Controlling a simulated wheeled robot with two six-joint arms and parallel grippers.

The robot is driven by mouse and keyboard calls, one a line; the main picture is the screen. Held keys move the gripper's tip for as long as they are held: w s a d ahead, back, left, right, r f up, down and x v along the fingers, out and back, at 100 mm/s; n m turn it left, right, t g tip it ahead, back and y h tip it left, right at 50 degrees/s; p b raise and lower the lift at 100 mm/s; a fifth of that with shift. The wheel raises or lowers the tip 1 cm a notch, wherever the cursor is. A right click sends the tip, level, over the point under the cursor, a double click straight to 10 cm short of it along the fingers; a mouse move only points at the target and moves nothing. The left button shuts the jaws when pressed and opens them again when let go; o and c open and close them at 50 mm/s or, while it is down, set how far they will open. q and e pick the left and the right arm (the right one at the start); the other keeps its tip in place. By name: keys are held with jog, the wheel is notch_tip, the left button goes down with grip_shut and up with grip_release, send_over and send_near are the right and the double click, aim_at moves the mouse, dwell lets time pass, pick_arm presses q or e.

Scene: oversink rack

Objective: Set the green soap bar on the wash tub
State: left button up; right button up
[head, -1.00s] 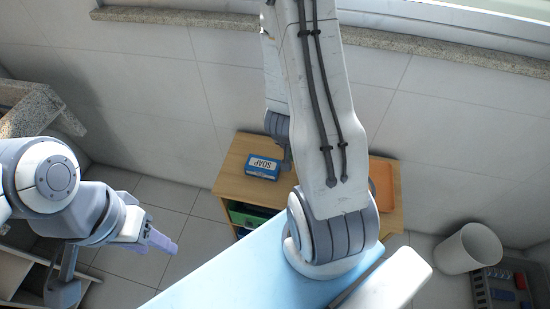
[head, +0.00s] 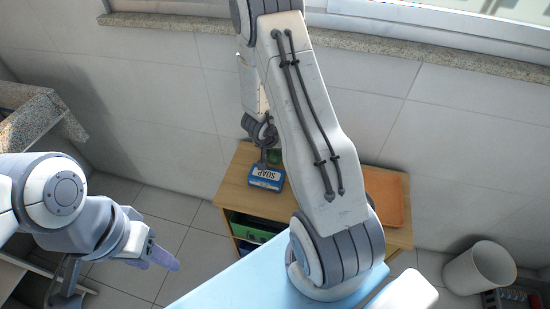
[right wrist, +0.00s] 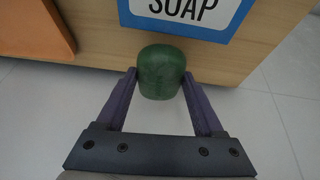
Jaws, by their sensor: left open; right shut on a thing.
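My right gripper (right wrist: 159,77) is shut on the green soap bar (right wrist: 161,72), which sits between its two fingers in the right wrist view. In the head view the right gripper (head: 266,148) is at the back of the wooden cabinet, just behind a blue box labelled SOAP (head: 266,180); a bit of the green bar (head: 274,157) shows there. Whether the bar touches the cabinet top I cannot tell. My left gripper (head: 160,257) is open and empty over the floor at left. I cannot make out a wash tub with certainty.
The wooden cabinet (head: 232,192) has an orange flat thing (head: 384,198) on its right part and a green thing (head: 257,227) on its shelf. A white bin (head: 478,268) and a dark crate (head: 515,298) stand at right. The tiled wall is close behind.

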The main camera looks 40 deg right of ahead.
aim_at(274, 158)
jog(key=shift+f+b, duration=1.1)
jog(key=shift+f, duration=0.9)
jog(key=shift+f, duration=0.2)
jog(key=o, duration=1.4)
jog(key=shift+r, duration=0.1)
jog(key=shift+a+r, duration=0.15)
jog(key=shift+r, duration=0.2)
jog(key=p+v, duration=0.5)
jog(key=v, duration=0.5)
jog(key=shift+r, duration=0.45)
jog(key=shift+s+a+r+p, duration=0.1)
jog(key=shift+a+r+p, duration=0.2)
